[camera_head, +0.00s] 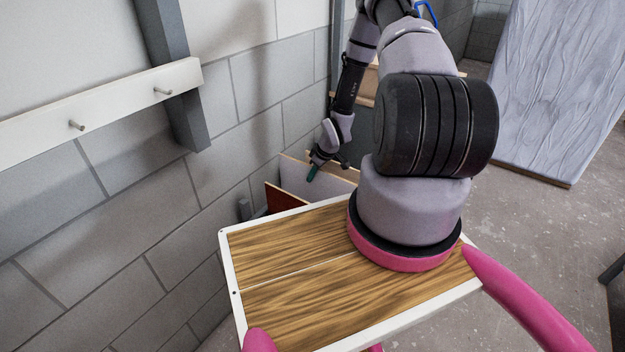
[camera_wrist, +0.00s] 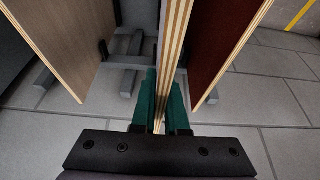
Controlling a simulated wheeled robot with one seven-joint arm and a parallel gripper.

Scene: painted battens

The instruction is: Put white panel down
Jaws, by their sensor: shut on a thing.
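The white panel (camera_head: 308,184) stands upright on edge by the block wall in the head view, with its pale face partly visible. In the wrist view the layered plywood edge of the white panel (camera_wrist: 176,40) runs away between my green fingers. My gripper (camera_head: 313,172) is at the panel's upper edge, and in the wrist view my gripper (camera_wrist: 164,88) is shut on it. The panel's lower edge is hidden, so I cannot tell whether it rests on anything.
A dark red panel (camera_wrist: 222,45) stands to the right and a wood-faced panel (camera_wrist: 70,40) to the left, with narrow gaps. Grey rack bars (camera_wrist: 122,62) lie below on the tiled floor. A white rail with pegs (camera_head: 110,105) is on the wall. A large wrapped sheet (camera_head: 550,80) leans at right.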

